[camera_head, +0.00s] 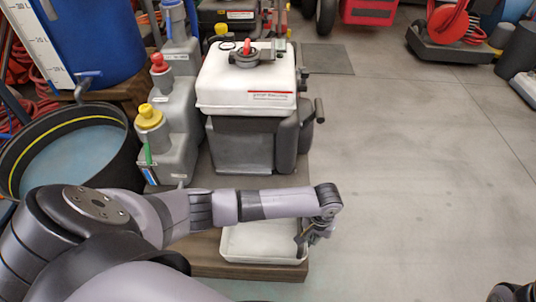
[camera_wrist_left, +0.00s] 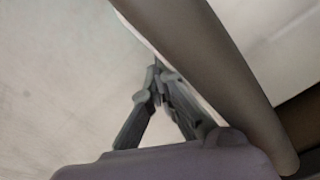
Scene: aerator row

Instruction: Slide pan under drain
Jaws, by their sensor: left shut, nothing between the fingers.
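A shallow white pan (camera_head: 232,252) sits at the front end of the low wooden platform, in front of the white-and-grey machine. My left arm crosses over its back part and hides some of it. My left gripper (camera_head: 303,242) is shut and empty at the pan's right wall, pointing down. In the left wrist view the closed fingers (camera_wrist_left: 156,78) are close beside a long diagonal wall that looks like the pan's side (camera_wrist_left: 205,70). I cannot tell whether they touch it. I cannot make out a drain on the machine.
The machine with a white tank (camera_head: 245,85) stands behind the pan. Grey jugs (camera_head: 177,125) and a black tub (camera_head: 70,150) are to its left, with a blue barrel (camera_head: 95,40) behind.

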